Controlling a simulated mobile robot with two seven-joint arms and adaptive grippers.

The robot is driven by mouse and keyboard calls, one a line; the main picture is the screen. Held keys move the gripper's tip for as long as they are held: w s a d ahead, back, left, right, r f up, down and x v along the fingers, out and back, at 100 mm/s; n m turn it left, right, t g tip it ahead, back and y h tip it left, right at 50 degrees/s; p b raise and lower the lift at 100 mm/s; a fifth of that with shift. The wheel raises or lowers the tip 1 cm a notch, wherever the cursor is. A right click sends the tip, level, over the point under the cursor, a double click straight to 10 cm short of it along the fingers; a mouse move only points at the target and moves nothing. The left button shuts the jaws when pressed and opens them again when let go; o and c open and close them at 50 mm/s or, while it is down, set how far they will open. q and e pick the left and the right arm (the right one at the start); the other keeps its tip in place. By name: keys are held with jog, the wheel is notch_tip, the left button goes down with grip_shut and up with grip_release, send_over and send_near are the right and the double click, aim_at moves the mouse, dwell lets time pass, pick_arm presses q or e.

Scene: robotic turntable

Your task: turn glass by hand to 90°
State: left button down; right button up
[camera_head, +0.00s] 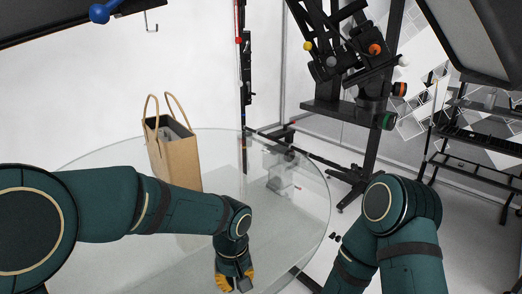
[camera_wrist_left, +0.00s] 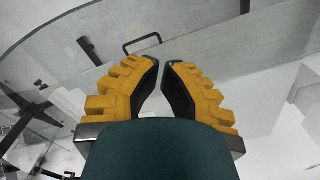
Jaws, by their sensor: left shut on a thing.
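The round clear glass top (camera_head: 292,212) fills the middle of the head view, with its curved rim on the right. In the left wrist view, its curved edge (camera_wrist_left: 38,22) runs through the upper left. My left gripper (camera_head: 235,284), with yellow fingers, is low near the rim's front right part. In the left wrist view, my left gripper (camera_wrist_left: 162,64) has its fingertips close together, shut on the glass; the contact itself is hard to make out. My right gripper is outside both views.
A brown paper bag (camera_head: 176,160) with two handles stands upright on the glass. A dark stand (camera_head: 375,120) with coloured knobs rises behind the glass at the right, and a black shelf rack (camera_head: 480,140) stands farther right. Grey floor shows right of the rim.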

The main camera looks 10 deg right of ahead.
pick_arm(q)
jog(key=shift+r, duration=0.1)
jog(key=shift+r+p, duration=2.2)
jog(key=shift+r, duration=0.75)
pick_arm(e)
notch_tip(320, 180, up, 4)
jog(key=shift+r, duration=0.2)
pick_arm(q)
jog(key=shift+a, duration=0.1)
